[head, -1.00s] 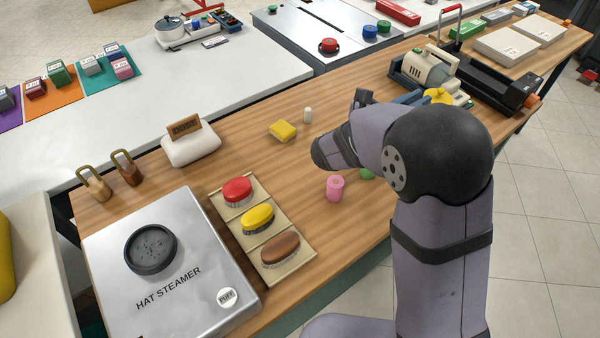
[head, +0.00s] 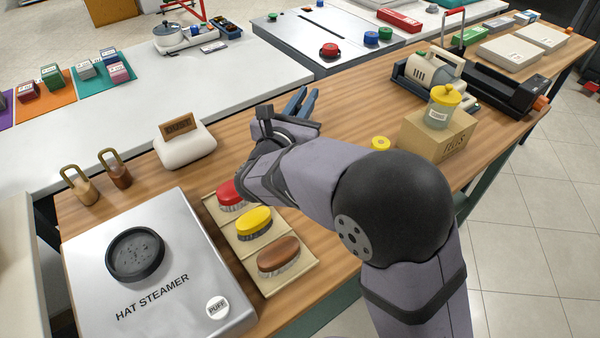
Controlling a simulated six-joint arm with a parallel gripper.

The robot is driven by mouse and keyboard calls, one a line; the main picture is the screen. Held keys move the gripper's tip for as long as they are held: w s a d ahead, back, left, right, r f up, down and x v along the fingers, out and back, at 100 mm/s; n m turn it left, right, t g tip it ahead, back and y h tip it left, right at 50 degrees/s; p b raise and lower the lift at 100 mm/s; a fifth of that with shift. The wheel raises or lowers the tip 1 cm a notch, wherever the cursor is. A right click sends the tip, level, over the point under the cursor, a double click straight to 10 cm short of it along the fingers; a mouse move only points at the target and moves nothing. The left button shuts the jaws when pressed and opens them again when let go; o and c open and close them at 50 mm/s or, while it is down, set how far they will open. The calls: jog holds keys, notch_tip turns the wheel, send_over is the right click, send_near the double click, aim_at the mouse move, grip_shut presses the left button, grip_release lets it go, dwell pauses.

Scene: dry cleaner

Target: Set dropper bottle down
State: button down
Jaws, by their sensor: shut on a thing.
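My gripper (head: 304,96) is over the back half of the wooden counter (head: 222,157), to the right of the white block with the brown sign. Its blue fingers point up and away in the picture. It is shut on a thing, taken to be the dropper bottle. The bottle itself does not show: the gripper and wrist cover what is between and below the fingers. I cannot tell how high it is above the counter.
Left of my arm are the brush tray (head: 287,286), the hat steamer (head: 165,268), two padlocks (head: 117,175) and the white sign block (head: 188,146).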

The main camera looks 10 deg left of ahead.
jog(key=shift+f, duration=5.3)
jog(key=shift+f, duration=0.15)
jog(key=c, duration=1.8)
grip_release()
jog(key=shift+r, duration=0.25)
jog(key=shift+s+a+f, duration=0.1)
jog(key=shift+s+f, duration=0.05)
jog(key=shift+s, duration=0.25)
jog(key=s, duration=0.4)
jog(key=shift+a+b, duration=0.4)
jog(key=shift+s+r, duration=0.1)
jog(key=shift+r, duration=3.45)
